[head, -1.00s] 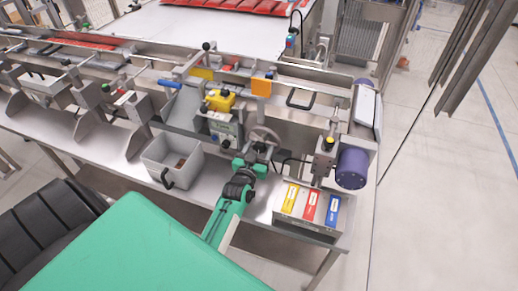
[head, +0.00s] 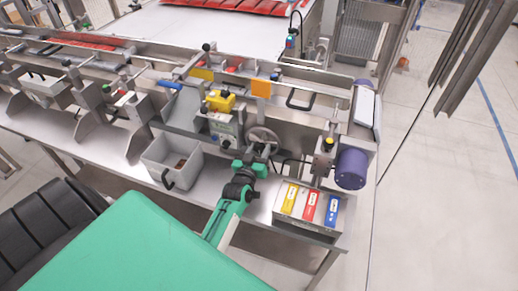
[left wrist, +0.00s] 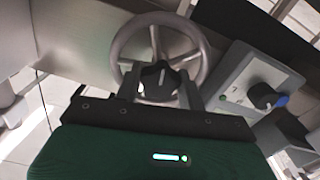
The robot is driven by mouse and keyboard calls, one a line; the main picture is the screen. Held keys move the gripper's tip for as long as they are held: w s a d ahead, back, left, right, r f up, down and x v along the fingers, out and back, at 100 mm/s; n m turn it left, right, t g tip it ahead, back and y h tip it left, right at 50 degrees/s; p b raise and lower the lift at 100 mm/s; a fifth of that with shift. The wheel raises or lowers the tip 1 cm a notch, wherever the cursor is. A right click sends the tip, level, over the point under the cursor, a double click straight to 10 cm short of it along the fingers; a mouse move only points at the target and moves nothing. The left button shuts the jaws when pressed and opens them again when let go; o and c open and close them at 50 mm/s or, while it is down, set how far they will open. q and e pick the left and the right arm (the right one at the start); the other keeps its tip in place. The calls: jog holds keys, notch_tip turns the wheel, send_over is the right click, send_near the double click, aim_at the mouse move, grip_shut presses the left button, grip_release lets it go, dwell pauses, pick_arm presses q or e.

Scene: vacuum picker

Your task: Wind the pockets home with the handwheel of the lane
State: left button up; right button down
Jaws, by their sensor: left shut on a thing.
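The grey spoked handwheel (head: 264,136) stands at the front of the lane, left of the purple motor. It fills the upper middle of the left wrist view, with its rim (left wrist: 204,50) upright behind my fingers. A black knob (left wrist: 158,78) with a pale line sits in front of the wheel's centre. My left gripper (head: 256,160) reaches up to the wheel from the front; in the left wrist view (left wrist: 163,92) its fingers are shut on the black knob, one on each side. The pockets cannot be told clearly in the lane. My right gripper is out of view.
A control box with a dial (left wrist: 262,95) is close beside the wheel. A grey bin (head: 172,162) stands left of my arm. A box with yellow, red and blue labels (head: 310,206) and the purple motor (head: 351,168) stand to the right. Open floor lies further right.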

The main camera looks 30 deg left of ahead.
pick_arm(q)
jog(key=shift+n, duration=0.9)
jog(key=n+p, duration=0.1)
jog(key=n, duration=0.2)
jog(key=shift+n, duration=0.3)
jog(key=n, duration=0.2)
jog(key=shift+n, duration=0.4)
jog(key=n, duration=0.3)
jog(key=shift+n, duration=0.3)
jog(key=n, duration=0.4)
jog(key=shift+n+b, duration=0.3)
jog(key=n+b, duration=0.1)
jog(key=n, duration=1.4)
jog(key=shift+n, duration=1.1)
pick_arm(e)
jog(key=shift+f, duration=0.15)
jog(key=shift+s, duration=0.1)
